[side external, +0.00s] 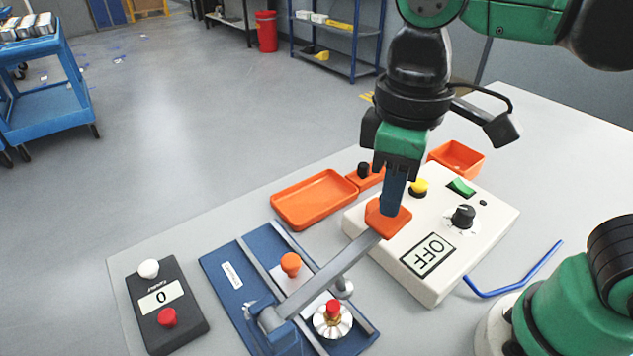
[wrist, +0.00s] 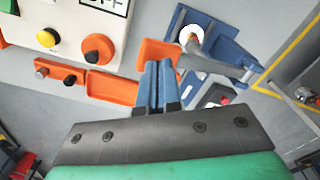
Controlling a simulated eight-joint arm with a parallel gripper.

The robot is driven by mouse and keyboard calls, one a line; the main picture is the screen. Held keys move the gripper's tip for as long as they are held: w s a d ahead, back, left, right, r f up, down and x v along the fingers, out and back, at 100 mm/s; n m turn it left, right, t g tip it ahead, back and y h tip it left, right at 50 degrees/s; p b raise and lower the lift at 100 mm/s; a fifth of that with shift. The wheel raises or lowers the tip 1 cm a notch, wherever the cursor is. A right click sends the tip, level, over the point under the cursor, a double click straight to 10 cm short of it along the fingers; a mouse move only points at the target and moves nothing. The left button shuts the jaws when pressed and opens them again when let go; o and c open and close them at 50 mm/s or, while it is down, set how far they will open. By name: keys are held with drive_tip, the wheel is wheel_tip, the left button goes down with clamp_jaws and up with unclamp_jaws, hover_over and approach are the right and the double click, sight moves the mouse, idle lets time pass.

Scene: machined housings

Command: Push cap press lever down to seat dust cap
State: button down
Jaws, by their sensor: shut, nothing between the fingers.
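The press is a blue base plate (side external: 232,290) with a long grey lever (side external: 330,275) hinged at its front. The lever ends in an orange paddle (side external: 388,217), also seen in the wrist view (wrist: 158,53). My gripper (side external: 391,205) is shut and empty, its blue fingertips at the paddle's upper face; I cannot tell whether they touch. In the wrist view the closed fingers (wrist: 159,68) overlap the paddle. A silver round part with a red top (side external: 333,310) sits on the plate beside the lever. An orange knob (side external: 290,264) stands on the lever's other side.
A white control box (side external: 460,240) reading OFF stands close to the paddle. An orange tray (side external: 313,198) lies behind the press. A dark counter box (side external: 165,300) reading 0 is at left. A blue bent rod (side external: 515,275) lies at right.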

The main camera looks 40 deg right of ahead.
sight(386, 223)
drive_tip(key=shift+f, duration=2.7)
drive_tip(key=shift+r, duration=4.9)
drive_tip(key=w+d+f+m+t, duration=0.2)
drive_tip(key=d+f, duration=0.1)
drive_tip(key=w+d+f+m+t, duration=0.2)
drive_tip(key=d+f, duration=0.1)
drive_tip(key=d, duration=0.1)
drive_tip(key=w+d+f+m+t, duration=0.2)
drive_tip(key=d+f+t, duration=0.1)
drive_tip(key=shift+w+d, duration=0.25)
drive_tip(key=shift+w, duration=0.1)
